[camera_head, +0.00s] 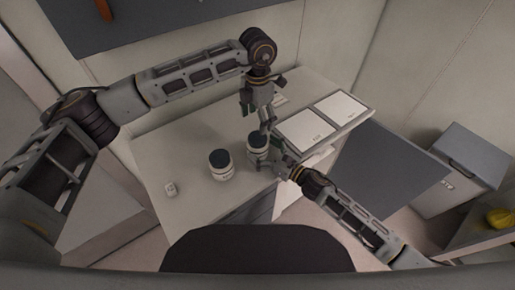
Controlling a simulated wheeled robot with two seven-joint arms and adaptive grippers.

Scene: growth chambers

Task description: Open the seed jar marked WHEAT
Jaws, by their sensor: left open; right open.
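Two white jars with dark lids stand on the pale worktop (190,140) in the head view. One jar (222,172) stands free in the middle, with a lid on it. The other jar (257,155) stands to its right, also with a dark top. My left gripper (265,128) points down just above the right edge of that second jar's lid, open. My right gripper (278,158) comes in from the right, open, with its fingers close beside the same jar. Contact cannot be told. No label is readable on either jar, so I cannot tell which says WHEAT.
A small white item (171,188) lies at the worktop's left front. Two white panels (305,129) lie at the right back. A grey bin (462,165) and a yellow object (500,218) on a side surface are far right.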

